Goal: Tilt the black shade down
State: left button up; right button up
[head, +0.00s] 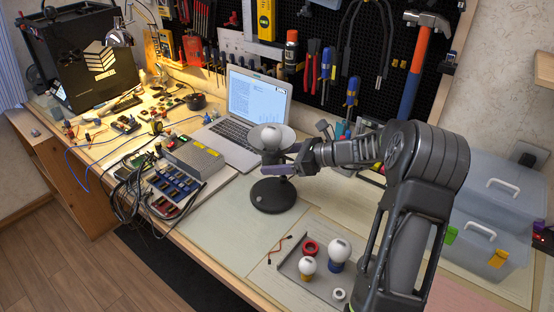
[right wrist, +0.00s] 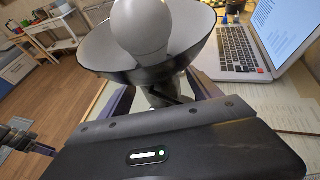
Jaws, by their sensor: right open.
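The black shade (right wrist: 95,45) belongs to a desk lamp. It opens upward, with a pale inside and a white bulb (right wrist: 143,28) in it. In the head view the shade (head: 256,140) sits above a round black base (head: 273,196) on the workbench. My right gripper (head: 272,170) is at the lamp just below the shade. In the right wrist view its open fingers (right wrist: 163,98) lie on either side of the lamp's neck, under the shade; I cannot tell whether they touch it.
A laptop (head: 258,105) stands open close behind the lamp. Electronics and a grey box (head: 194,155) lie to its left. A grey tray (head: 290,268) with loose bulbs is in front right. Clear plastic bins (head: 490,190) stand at the right.

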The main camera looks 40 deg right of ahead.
jog(key=shift+c, duration=0.5)
grip_shut()
